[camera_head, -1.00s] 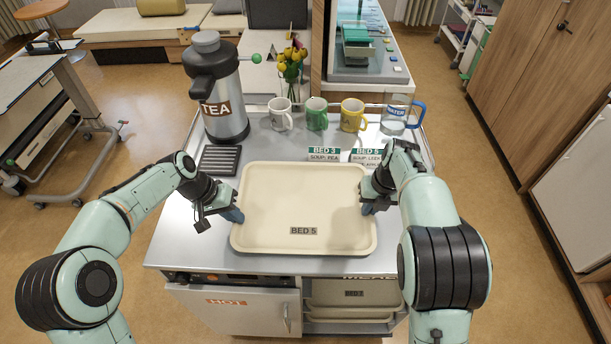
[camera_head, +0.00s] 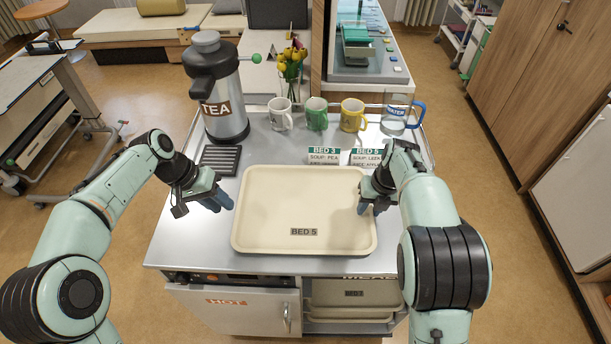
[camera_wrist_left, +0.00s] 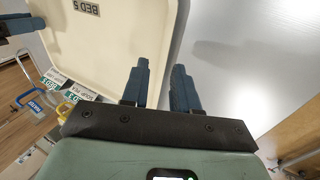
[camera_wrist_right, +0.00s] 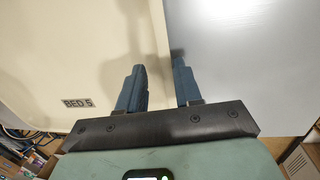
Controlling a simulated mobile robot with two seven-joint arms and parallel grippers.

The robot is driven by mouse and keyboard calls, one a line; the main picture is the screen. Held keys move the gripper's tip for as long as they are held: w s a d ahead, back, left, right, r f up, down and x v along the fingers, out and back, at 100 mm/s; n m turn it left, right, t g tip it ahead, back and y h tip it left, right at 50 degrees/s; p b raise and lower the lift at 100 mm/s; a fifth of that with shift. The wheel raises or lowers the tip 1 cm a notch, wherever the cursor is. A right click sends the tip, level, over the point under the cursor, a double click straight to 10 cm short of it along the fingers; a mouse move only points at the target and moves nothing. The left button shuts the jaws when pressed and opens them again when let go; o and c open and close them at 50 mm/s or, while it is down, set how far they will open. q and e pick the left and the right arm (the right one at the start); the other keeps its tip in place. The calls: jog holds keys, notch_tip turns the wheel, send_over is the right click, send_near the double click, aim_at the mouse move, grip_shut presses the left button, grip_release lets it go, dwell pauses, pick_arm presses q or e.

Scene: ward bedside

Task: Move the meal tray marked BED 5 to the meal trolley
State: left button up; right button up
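The cream meal tray marked BED 5 (camera_head: 305,205) lies flat on the steel top of the trolley (camera_head: 190,240), near its front. My left gripper (camera_head: 222,202) is open just beyond the tray's left edge, slightly above it. In the left wrist view its two fingers (camera_wrist_left: 160,85) are apart with nothing between them but the view of the tray edge and steel top. My right gripper (camera_head: 369,208) is at the tray's right edge. In the right wrist view its fingers (camera_wrist_right: 158,82) are apart on either side of the rim line, with no visible grip.
Behind the tray stand a TEA flask (camera_head: 217,95), a white mug (camera_head: 280,114), a green mug (camera_head: 317,113), a yellow mug (camera_head: 353,115) and a WATER jug (camera_head: 397,115). Two meal cards, BED 3 (camera_head: 324,155) and another (camera_head: 366,157), stand close to the tray's far edge.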

jog(key=shift+r, duration=0.2)
pick_arm(q)
jog(key=v, duration=0.5)
jog(key=shift+a+r, duration=0.1)
pick_arm(e)
notch_tip(320, 180, up, 12)
jog(key=s+d, duration=0.1)
jog(key=shift+d+f, duration=0.25)
jog(key=shift+d, duration=0.05)
